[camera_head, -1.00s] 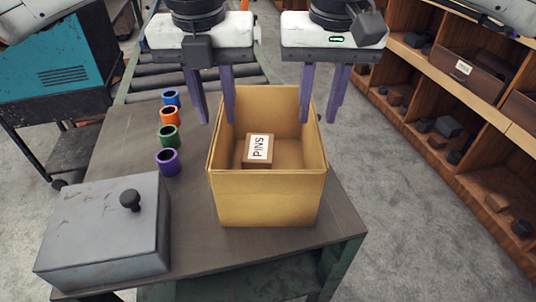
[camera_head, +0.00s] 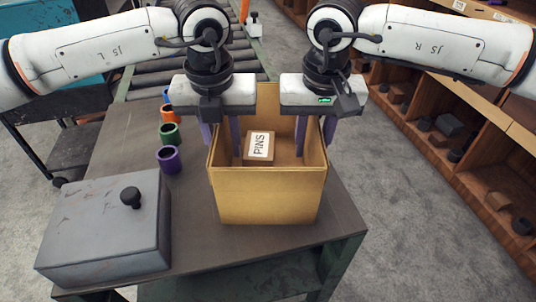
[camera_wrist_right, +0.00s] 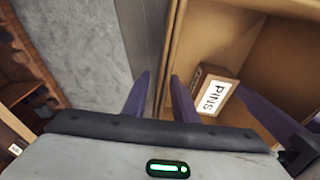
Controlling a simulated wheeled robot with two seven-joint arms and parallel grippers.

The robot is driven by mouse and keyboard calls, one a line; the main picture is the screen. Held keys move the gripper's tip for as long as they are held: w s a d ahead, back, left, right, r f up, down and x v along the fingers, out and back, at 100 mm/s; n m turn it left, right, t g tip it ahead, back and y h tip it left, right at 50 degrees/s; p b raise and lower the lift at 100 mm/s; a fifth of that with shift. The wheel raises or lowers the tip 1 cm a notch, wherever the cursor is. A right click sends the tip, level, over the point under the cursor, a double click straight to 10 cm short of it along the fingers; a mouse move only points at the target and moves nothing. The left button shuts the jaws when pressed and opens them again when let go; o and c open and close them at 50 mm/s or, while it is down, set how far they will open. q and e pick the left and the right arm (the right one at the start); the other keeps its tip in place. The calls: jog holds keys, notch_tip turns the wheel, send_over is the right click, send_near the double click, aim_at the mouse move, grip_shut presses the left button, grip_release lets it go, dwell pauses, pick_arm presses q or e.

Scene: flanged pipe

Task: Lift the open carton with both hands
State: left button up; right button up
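The open carton (camera_head: 267,197) is a tan box standing upright on the table, with its top open. My left gripper (camera_head: 221,148) is open at the carton's left wall, one finger outside and one inside. My right gripper (camera_head: 315,147) is open at the right wall. In the right wrist view its fingers (camera_wrist_right: 160,100) stand on either side of the wall. Whether either touches the cardboard cannot be told.
The dark table (camera_head: 190,205) carries a grey lidded metal box (camera_head: 105,225) at the front left. Several coloured rings, including a purple one (camera_head: 169,159), stand left of the carton. A roller conveyor (camera_head: 160,78) lies behind. Wooden shelves (camera_head: 450,150) stand at the right.

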aim_at(316, 121)
pick_arm(q)
grip_shut()
pick_arm(e)
grip_shut()
pick_arm(q)
jog(key=shift+r, duration=0.1)
pick_arm(e)
jog(key=shift+r, duration=0.1)
